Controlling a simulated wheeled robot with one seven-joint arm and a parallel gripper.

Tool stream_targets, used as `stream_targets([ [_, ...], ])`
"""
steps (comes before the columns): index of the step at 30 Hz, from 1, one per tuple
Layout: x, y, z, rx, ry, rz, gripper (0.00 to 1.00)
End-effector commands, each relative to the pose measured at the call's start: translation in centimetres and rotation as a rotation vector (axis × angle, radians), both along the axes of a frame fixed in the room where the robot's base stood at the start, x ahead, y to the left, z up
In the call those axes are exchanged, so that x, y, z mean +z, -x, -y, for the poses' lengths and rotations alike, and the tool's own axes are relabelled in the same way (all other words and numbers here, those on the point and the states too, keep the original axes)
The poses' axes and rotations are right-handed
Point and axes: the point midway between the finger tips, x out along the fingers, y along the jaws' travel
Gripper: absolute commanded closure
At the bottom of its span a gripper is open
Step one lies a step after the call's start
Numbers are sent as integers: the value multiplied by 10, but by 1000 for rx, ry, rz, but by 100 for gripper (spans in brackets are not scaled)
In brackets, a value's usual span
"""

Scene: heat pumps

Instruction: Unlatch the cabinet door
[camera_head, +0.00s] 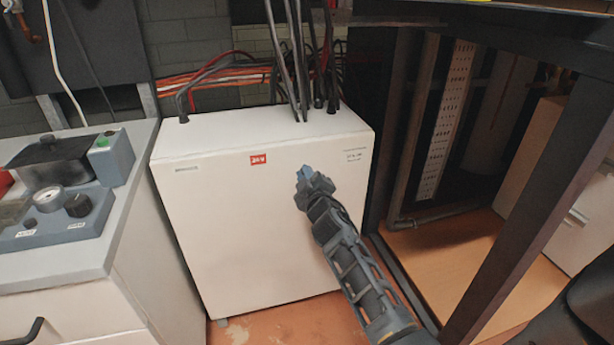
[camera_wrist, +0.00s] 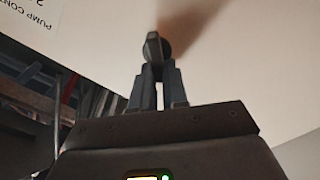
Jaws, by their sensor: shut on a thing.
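The white cabinet (camera_head: 250,220) stands in the middle of the head view, its front door closed as far as I can see. A red label and small printed text are near the top of the door. My gripper (camera_head: 308,178) reaches to the upper right part of the door. In the wrist view my gripper (camera_wrist: 158,72) has its fingers close together on a small grey latch (camera_wrist: 153,45) with a dark round base on the white door (camera_wrist: 100,35). In the head view my gripper hides the latch.
Black and red cables (camera_head: 300,70) enter the cabinet's top. A grey-white counter (camera_head: 120,180) with a blue gauge panel (camera_head: 60,222) stands close on the left. A dark metal frame (camera_head: 520,200) stands on the right. Orange floor shows below the cabinet.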

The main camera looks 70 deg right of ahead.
Motion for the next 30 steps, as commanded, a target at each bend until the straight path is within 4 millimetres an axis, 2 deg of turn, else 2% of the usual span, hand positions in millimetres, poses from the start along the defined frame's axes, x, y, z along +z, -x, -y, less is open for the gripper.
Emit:
stream_targets([
  [18,-10,-4,-4,3,352,-412,100],
  [30,-13,-4,-4,2,464,-545,100],
])
